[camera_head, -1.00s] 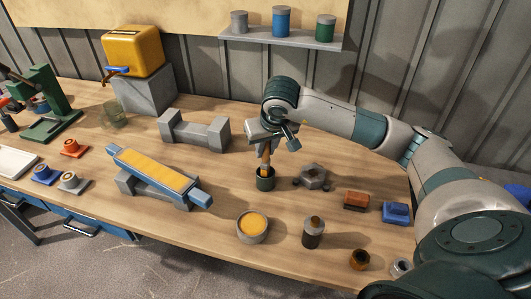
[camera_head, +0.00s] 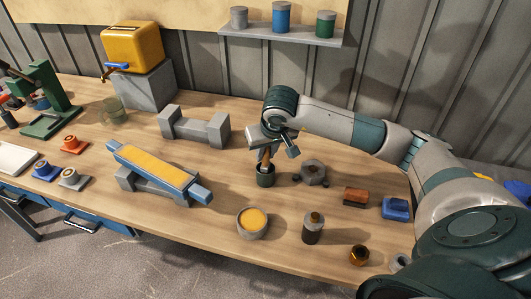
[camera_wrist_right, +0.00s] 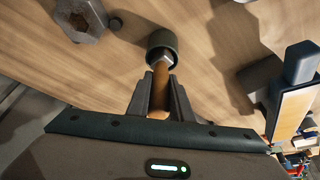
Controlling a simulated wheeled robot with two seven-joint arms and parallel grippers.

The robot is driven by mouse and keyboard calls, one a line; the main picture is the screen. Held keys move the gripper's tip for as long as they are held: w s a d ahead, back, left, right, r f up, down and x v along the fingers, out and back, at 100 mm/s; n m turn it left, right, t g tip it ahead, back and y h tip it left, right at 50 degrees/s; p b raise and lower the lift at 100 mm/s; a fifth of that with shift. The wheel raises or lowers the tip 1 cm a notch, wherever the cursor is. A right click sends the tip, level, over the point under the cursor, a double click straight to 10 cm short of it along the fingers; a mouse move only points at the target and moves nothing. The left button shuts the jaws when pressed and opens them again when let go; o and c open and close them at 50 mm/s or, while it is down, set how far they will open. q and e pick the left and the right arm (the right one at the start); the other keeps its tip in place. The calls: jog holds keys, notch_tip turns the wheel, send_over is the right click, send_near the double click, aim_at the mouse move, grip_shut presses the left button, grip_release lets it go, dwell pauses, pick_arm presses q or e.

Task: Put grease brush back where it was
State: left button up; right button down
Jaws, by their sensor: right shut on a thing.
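The grease brush has a brown wooden handle (camera_wrist_right: 159,88). Its lower end is inside a small dark green cup (camera_head: 265,176), which stands on the workbench. The cup also shows in the right wrist view (camera_wrist_right: 162,46), where a pale ferrule shows at its mouth and the bristles are hidden inside. My right gripper (camera_head: 267,152) is directly above the cup, shut on the brush handle, with a finger on each side of it in the right wrist view (camera_wrist_right: 160,92). The brush looks close to upright. My left gripper is not in view.
A grey hex-shaped block (camera_head: 312,172) stands just right of the cup. A tin of yellow grease (camera_head: 252,222) and a dark bottle (camera_head: 312,229) are in front. A grey cradle (camera_head: 195,130) and a blue-framed yellow piece (camera_head: 155,165) lie to the left.

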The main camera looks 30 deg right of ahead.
jog(key=shift+f+b, duration=0.25)
jog(key=shift+b, duration=0.05)
jog(key=c, duration=1.6)
grip_release()
jog(key=shift+r, duration=0.15)
jog(key=shift+r+p, duration=0.7)
jog(key=shift+p, duration=0.45)
jog(key=shift+b+v, duration=1.75)
jog(key=shift+v, duration=4.1)
jog(key=shift+s+a+f, duration=0.1)
jog(key=shift+s+f, duration=0.05)
jog(key=shift+f, duration=0.05)
